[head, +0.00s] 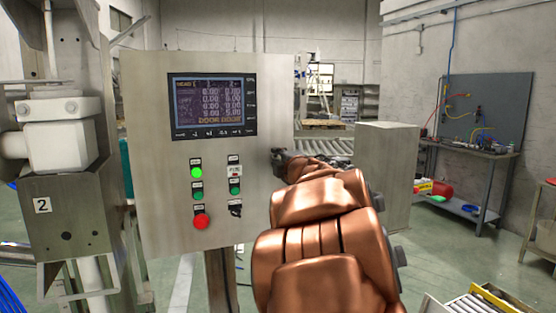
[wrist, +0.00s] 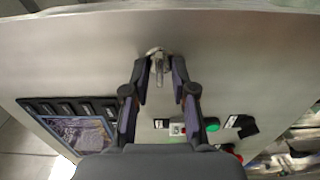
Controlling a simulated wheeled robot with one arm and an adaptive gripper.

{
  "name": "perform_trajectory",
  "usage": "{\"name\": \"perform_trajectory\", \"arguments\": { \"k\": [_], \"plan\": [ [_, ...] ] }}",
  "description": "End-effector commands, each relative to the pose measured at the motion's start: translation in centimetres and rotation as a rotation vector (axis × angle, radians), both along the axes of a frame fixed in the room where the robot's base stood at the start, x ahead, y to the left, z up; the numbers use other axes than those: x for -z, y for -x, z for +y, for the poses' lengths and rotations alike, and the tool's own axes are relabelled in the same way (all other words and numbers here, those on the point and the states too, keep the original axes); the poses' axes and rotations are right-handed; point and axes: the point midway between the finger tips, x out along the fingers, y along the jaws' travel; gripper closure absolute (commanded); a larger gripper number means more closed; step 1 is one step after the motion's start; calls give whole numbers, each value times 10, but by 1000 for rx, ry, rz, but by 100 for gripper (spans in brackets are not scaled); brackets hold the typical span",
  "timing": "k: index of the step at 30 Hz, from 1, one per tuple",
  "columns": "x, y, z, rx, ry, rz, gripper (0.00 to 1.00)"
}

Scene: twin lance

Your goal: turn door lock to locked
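The door lock (wrist: 158,66) is a small metal knob with a narrow grip on a round base, set in the grey panel door near its edge. In the wrist view the two dark fingers of my gripper (wrist: 160,65) stand on either side of it, with a slim gap at each side. My gripper is open. In the head view my gripper (head: 279,156) is at the right edge of the control cabinet (head: 270,110), and the lock is hidden behind it. I cannot read any lock marking.
The cabinet face carries a screen (head: 209,105), a lit green button (head: 197,173), a red button (head: 201,222) and a black rotary switch (head: 235,210), all left of my gripper. A grey box (head: 385,165) stands behind at the right. A workbench (head: 480,155) is further right.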

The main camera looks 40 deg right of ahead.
Motion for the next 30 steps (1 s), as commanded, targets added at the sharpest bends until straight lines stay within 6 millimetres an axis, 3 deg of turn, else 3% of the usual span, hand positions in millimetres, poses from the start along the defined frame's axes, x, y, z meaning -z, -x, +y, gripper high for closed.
{"name": "perform_trajectory", "arguments": {
  "k": [14, 30],
  "plan": [
    [-1, 6, 1, 1, 1, -2, 68],
    [0, 70, 17, 4, -1, 0, 68]
  ]
}}
